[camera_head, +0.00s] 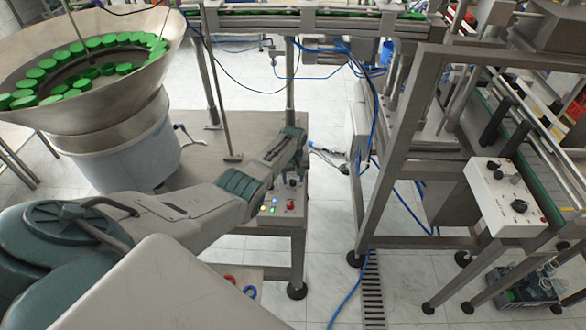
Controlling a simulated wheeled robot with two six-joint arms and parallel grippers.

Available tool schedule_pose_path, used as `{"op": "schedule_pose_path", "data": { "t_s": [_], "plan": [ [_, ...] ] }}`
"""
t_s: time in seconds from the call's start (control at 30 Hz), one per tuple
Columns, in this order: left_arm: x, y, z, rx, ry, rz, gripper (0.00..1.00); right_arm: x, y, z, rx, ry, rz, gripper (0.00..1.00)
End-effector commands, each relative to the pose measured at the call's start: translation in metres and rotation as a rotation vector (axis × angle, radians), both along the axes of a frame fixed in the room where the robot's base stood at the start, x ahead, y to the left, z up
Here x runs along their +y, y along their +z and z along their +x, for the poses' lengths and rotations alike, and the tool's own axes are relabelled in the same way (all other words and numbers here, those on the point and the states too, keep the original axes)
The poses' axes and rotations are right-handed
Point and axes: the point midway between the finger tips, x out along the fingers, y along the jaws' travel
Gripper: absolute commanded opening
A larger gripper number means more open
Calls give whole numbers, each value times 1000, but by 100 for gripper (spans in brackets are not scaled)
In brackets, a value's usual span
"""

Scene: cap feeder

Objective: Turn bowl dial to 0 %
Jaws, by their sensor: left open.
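The bowl feeder (112,125) stands at the upper left, with many green caps (88,62) in its metal bowl. A small control panel (270,214) sits on the edge of the feeder's table, with lit buttons and a red knob (291,205). A dark knob (292,182) shows just under my left gripper (297,158); I cannot read its setting. My left gripper is open, close above the back of the panel. My arm hides part of the panel, and I cannot tell whether the fingers touch the knob. My right gripper is not in view.
A second white control box (503,198) with black knobs stands at the right beside a conveyor (520,130). A metal frame (385,180) stands right of the feeder's table. Tiled floor (325,245) lies open between them. A cap track (300,18) crosses the top.

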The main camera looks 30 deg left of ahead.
Motion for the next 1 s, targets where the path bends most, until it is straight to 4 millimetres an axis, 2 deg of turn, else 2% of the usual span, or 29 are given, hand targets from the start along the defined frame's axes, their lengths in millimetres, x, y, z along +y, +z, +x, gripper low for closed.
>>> {"op": "schedule_pose_path", "data": {
  "t_s": [0.17, 0.6, 0.77, 1.0],
  "plan": [
    [0, 25, 0, -3, 0, 1, 46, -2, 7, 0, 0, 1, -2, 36],
    [1, 91, 1, -5, 0, 2, 46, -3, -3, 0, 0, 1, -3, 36],
    [0, 101, 0, -2, 0, 1, 46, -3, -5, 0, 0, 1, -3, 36],
    [0, 103, 0, -1, 0, 1, 46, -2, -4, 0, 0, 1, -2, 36]
  ]
}}
